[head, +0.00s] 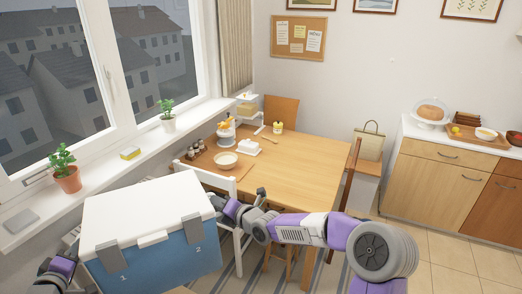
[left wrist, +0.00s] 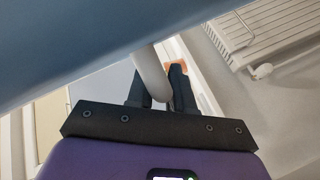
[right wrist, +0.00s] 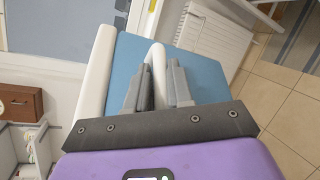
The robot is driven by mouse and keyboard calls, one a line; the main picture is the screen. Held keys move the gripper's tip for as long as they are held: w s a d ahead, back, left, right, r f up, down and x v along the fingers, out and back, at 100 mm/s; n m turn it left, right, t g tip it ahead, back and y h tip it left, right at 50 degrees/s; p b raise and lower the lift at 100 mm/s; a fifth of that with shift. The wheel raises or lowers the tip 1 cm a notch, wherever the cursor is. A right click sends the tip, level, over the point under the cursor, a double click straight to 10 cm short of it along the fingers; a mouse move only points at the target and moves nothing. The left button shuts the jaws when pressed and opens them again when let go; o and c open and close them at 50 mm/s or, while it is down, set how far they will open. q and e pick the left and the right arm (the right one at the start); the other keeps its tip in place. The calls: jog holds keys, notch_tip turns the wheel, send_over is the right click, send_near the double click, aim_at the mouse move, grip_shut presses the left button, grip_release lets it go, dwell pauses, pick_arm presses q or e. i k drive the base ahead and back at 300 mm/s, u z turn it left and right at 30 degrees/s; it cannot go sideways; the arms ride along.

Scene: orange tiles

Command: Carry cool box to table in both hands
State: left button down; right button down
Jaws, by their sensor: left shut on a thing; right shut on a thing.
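The cool box (head: 165,262) is blue with a white lid and grey latches. It is held up in front of me at the lower left of the head view, with its lid closed. My right gripper (right wrist: 158,85) is shut on the white handle at the box's side. My left gripper (left wrist: 155,88) is shut on a pale handle bar beside the blue box wall; in the head view the left arm is mostly hidden by the box. The wooden table (head: 305,166) stands beyond the box, with its near right part bare.
A bowl (head: 226,160), a butter dish (head: 247,148), jars and a stand mixer occupy the table's left part. A white chair (head: 215,182) stands between box and table. Potted plants (head: 65,171) line the windowsill at left. A sideboard (head: 440,172) stands at right.

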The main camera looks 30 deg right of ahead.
aim_at(299, 187)
jog(key=i, duration=1.15)
jog(key=z, duration=1.8)
